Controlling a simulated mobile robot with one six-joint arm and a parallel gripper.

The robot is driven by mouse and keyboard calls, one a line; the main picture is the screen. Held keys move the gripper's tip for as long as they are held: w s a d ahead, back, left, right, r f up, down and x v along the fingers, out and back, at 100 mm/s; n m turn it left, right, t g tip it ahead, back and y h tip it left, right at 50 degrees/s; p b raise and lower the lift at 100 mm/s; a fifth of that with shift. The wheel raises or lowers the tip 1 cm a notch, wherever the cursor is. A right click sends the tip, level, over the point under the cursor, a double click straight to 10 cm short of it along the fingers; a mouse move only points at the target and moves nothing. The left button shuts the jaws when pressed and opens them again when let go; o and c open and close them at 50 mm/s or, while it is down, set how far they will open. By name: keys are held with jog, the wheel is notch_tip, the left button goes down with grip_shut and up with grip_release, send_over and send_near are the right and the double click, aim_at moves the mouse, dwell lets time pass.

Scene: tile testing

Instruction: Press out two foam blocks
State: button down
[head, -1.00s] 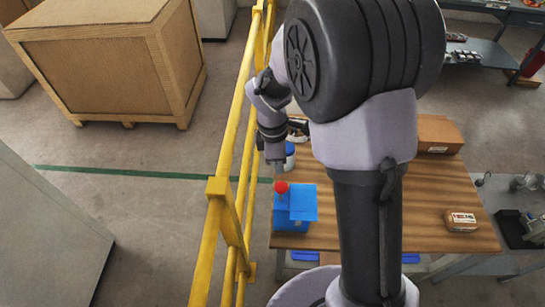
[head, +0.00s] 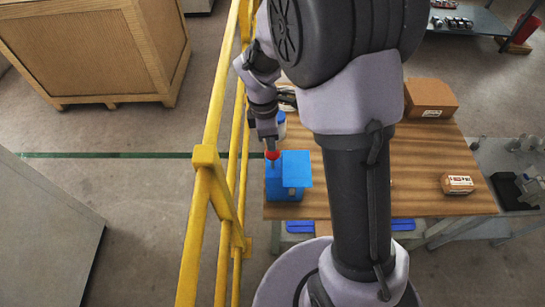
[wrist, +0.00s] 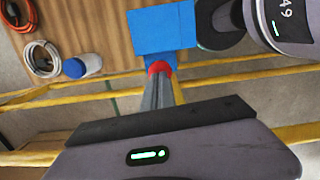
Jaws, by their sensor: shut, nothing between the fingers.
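A blue box-like device (head: 288,168) stands at the left edge of the wooden table, with a red knob (head: 272,155) on its left side. The blue device (wrist: 160,30) and red knob (wrist: 159,68) also show in the wrist view. My gripper (head: 270,147) is shut and points down, its tips at the red knob and apparently touching it. In the wrist view my gripper (wrist: 158,78) covers part of the knob.
A yellow railing (head: 205,155) runs close along the left of the table (head: 425,170). A white bottle with a blue cap (wrist: 82,67) and coiled cables (wrist: 42,58) lie behind the device. A cardboard box (head: 430,97) and a small package (head: 457,184) sit further right.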

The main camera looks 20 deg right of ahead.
jog(key=shift+f, duration=0.55)
